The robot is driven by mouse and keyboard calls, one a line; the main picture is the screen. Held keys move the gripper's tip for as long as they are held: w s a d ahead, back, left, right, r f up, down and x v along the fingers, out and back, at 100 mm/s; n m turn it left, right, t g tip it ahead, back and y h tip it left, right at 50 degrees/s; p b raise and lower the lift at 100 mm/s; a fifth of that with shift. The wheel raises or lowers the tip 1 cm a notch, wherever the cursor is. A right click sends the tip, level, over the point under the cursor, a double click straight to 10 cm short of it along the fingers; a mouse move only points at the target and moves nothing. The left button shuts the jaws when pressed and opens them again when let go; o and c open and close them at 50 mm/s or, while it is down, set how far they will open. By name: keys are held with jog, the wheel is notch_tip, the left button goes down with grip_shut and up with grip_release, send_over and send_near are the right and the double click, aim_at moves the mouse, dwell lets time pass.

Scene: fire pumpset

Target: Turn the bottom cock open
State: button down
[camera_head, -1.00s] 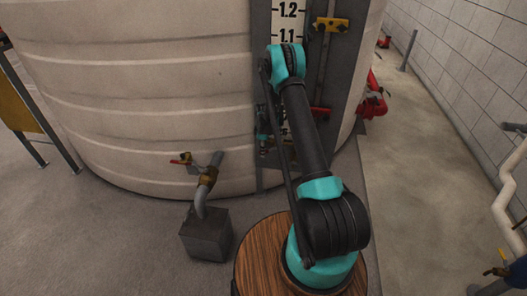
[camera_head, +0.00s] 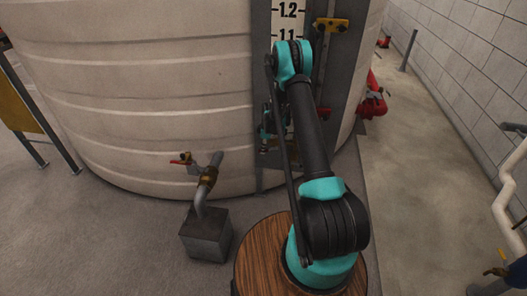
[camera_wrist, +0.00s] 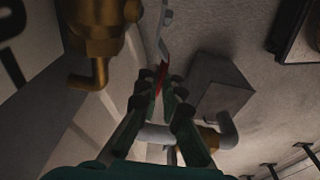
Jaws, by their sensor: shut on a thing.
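The bottom cock's brass body (camera_wrist: 95,28) fills the upper left of the wrist view. A bent silver lever (camera_wrist: 163,30) beside it runs down to a red grip end. My gripper (camera_wrist: 160,84) has its fingertips closed around the red end (camera_wrist: 162,70). The link between lever and brass body is out of the frame. In the head view my gripper (camera_head: 266,128) is small and mostly hidden behind my arm, low by the gauge board of the tank; the cock cannot be made out there.
The ribbed cream tank (camera_head: 150,90) stands ahead. To the left, a drain pipe with a red-handled brass valve (camera_head: 207,177) enters a grey block (camera_head: 206,234). A yellow fitting (camera_head: 331,24) is higher on the gauge board.

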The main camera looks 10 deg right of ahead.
jog(key=shift+r+t+y, duration=0.5)
jog(key=shift+r+y, duration=0.3)
jog(key=shift+y, duration=0.5)
jog(key=c, duration=1.7)
grip_release()
jog(key=shift+d, duration=0.1)
jog(key=v, duration=1.2)
jog(key=shift+r, duration=0.1)
